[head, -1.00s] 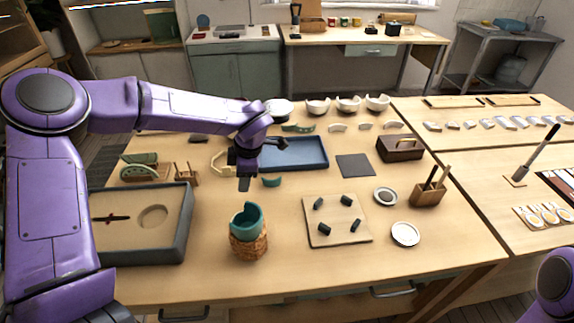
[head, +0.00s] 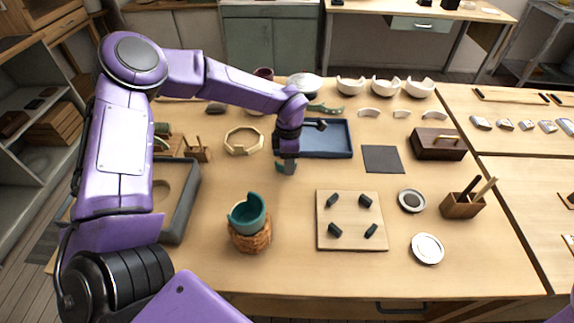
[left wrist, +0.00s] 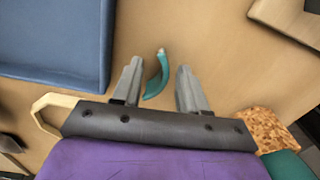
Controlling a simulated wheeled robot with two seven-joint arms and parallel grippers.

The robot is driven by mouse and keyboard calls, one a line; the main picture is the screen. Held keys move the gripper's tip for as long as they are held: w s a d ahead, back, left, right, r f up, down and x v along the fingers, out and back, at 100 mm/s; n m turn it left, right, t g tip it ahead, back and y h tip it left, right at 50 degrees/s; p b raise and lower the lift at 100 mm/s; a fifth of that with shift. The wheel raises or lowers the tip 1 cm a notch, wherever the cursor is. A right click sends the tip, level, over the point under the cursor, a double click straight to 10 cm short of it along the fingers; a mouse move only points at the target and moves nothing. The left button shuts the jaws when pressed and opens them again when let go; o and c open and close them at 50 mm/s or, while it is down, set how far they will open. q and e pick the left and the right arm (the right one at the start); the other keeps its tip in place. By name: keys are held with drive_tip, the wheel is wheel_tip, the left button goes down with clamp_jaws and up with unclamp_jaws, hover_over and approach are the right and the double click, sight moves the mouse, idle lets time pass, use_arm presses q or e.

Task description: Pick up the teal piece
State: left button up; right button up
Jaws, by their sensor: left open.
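The teal piece (left wrist: 158,74) is a small curved shard lying on the wooden table. In the left wrist view it lies between the two fingers of my left gripper (left wrist: 159,68), nearer the left finger. The fingers are open and do not hold it. In the head view my left gripper (head: 287,167) points down at the table, and its fingers mostly hide the piece. The broken teal bowl (head: 247,213) stands on a cork ring (head: 250,238) nearer the front. My right gripper is not in view.
A blue tray (head: 345,153) lies just behind the gripper, and an octagonal wooden ring (head: 232,147) to its left. A board with several dark pieces (head: 350,232) is at front right. A grey-rimmed box (head: 183,208) is at left.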

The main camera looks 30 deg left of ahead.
use_arm(q)
drive_tip(key=shift+s+f, duration=0.1)
drive_tip(key=shift+f, duration=0.15)
drive_tip(key=shift+s+r, duration=0.15)
drive_tip(key=shift+s, duration=0.15)
drive_tip(key=shift+w, duration=0.15)
clamp_jaws()
